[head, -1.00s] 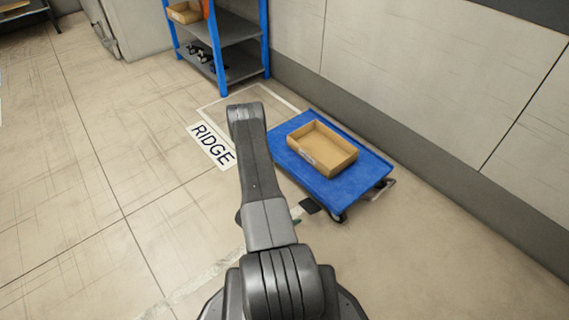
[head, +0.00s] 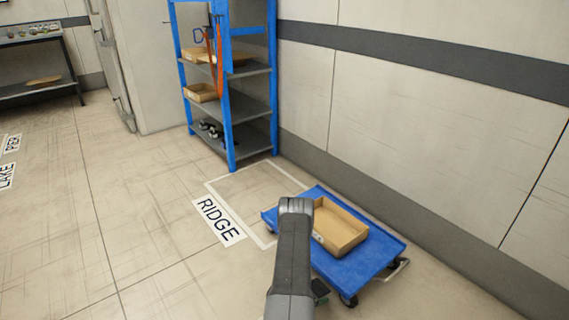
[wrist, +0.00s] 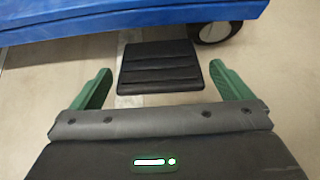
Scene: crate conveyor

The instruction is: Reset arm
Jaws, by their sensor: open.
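My gripper (wrist: 160,88) shows in the wrist view with its two green fingers spread wide and nothing between them. Beyond the fingers are a flat black ribbed pedal-like piece (wrist: 160,65) and the blue edge of a cart (wrist: 130,18) with one wheel. In the head view my arm reaches forward beside the blue cart (head: 372,268), and the gripper is mostly hidden behind it. An open cardboard crate (head: 345,232) sits on the cart, apart from the gripper.
A blue shelf rack (head: 228,110) holding cardboard crates stands against the wall behind the cart. A floor label reading RIDGE (head: 219,221) lies beside a white outlined area. A table (head: 38,75) stands at the far left.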

